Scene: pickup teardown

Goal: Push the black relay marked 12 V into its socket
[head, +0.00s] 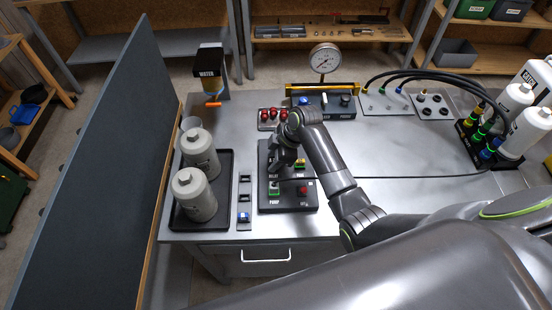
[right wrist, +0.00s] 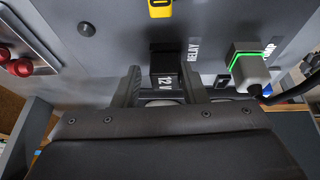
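The black relay marked 12 V (right wrist: 165,72) stands at the black control panel beside the printed word RELAY in the right wrist view. How deep it sits in its socket cannot be told, and the socket is hidden by it. My right gripper (right wrist: 161,80) has one finger on each side of the relay. A gap shows at the left finger, and the right finger is close to the relay. In the head view my right gripper (head: 284,160) is over the back left of the control panel (head: 290,206) and hides the relay. My left gripper is not in view.
A plug with a green ring (right wrist: 245,70) stands close right of the relay. Red knobs (right wrist: 18,66) show at the left. A tray (head: 226,212) with two grey canisters and a narrow strip (head: 244,207) lie left of the panel. A pressure gauge (head: 324,58) stands behind.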

